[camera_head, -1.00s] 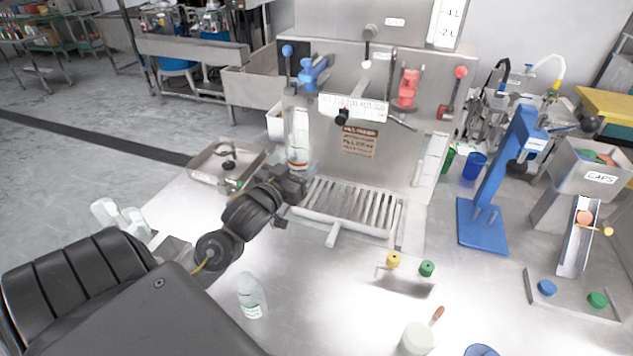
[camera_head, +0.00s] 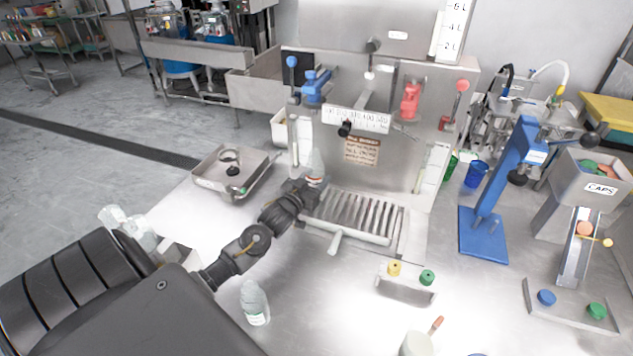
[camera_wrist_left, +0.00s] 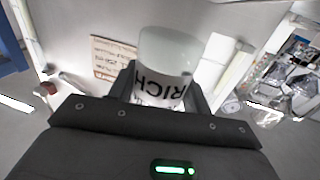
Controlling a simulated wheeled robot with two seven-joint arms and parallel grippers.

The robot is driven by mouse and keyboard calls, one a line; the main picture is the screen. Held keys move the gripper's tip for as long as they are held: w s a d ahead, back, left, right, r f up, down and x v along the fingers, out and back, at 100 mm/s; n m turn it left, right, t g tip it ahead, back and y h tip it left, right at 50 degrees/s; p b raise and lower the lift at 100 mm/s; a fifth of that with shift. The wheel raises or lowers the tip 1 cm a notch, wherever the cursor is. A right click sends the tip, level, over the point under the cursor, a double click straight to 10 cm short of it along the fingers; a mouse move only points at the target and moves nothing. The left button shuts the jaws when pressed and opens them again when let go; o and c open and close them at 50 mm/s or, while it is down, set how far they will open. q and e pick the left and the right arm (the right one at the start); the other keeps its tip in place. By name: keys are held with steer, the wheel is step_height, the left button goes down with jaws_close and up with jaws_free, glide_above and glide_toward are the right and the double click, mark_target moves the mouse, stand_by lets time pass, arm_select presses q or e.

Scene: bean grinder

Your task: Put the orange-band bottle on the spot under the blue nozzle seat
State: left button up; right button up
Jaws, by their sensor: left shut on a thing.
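My left gripper (camera_head: 310,188) is shut on a clear bottle with an orange band (camera_head: 316,168), in front of the steel filling machine. The bottle looks upright and stands below the blue nozzle seat (camera_head: 316,87), close to the machine's front panel. The gripper and wrist hide its base, so I cannot tell whether it touches a surface. In the left wrist view the bottle (camera_wrist_left: 167,55) sits between the fingers, with a white label reading "RICH". The spot under the blue nozzle is hidden. My right gripper is not in view.
A slatted drain tray (camera_head: 355,215) lies right of the gripper. A red nozzle seat (camera_head: 410,102) is to the right of the blue one. Another clear bottle (camera_head: 255,305) stands in front, near my arm. A steel tray (camera_head: 207,178) is at left, a blue press (camera_head: 487,210) at right.

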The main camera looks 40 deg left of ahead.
arm_select(q)
steer(key=shift+f, duration=0.6)
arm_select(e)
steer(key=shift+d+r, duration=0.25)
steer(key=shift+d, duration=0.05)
arm_select(q)
steer(key=shift+f+b, duration=0.3)
steer(key=shift+f, duration=0.35)
steer(key=o, duration=0.9)
steer(key=shift+o, duration=0.2)
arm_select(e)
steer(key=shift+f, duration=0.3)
